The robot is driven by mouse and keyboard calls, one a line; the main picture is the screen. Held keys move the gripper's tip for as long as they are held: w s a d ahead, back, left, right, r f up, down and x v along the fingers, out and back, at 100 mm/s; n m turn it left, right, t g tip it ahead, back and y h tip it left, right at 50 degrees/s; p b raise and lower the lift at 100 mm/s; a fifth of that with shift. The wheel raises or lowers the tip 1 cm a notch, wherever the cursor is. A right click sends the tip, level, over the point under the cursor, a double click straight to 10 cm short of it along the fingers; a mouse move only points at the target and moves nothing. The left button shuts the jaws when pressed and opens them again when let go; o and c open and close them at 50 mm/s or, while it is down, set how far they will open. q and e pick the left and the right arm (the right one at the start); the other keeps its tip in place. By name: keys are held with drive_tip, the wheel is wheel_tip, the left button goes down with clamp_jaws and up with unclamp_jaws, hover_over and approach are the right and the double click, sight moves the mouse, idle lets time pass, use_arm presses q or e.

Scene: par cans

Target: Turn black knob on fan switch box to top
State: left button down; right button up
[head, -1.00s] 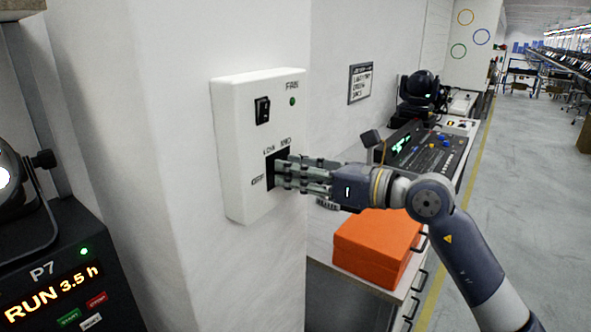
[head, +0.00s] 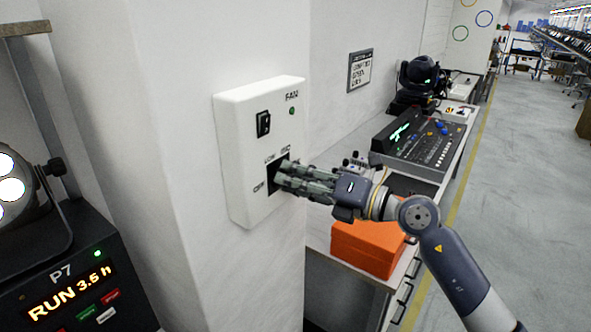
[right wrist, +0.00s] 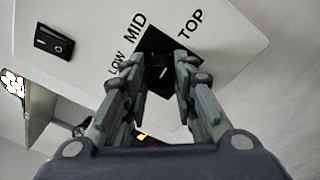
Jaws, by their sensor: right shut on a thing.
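The white fan switch box (head: 232,140) is mounted on the white pillar, with "FAN" lettering, a black rocker switch and a green light. In its lower part is a black square with the knob, labelled OFF, LOW and MID in the head view. In the right wrist view, the labels LOW, MID and TOP show around the black knob (right wrist: 160,71), which has a small white mark. My right gripper (head: 283,178) is shut on the knob, its fingers on either side of it (right wrist: 160,76). The fingers partly hide the knob; I cannot tell which label its mark points at. My left gripper is not in view.
An orange box (head: 368,246) sits below my right arm on a bench. A control console (head: 425,145) and a black stage light (head: 418,80) stand further back. A black P7 unit (head: 75,285) is at the lower left. The aisle at right is clear.

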drive_tip(key=shift+m, duration=0.4)
drive_tip(key=o, duration=1.1)
drive_tip(key=shift+w, duration=0.1)
drive_tip(key=shift+d, duration=0.1)
drive_tip(key=v, duration=1.2)
drive_tip(key=shift+f, duration=0.1)
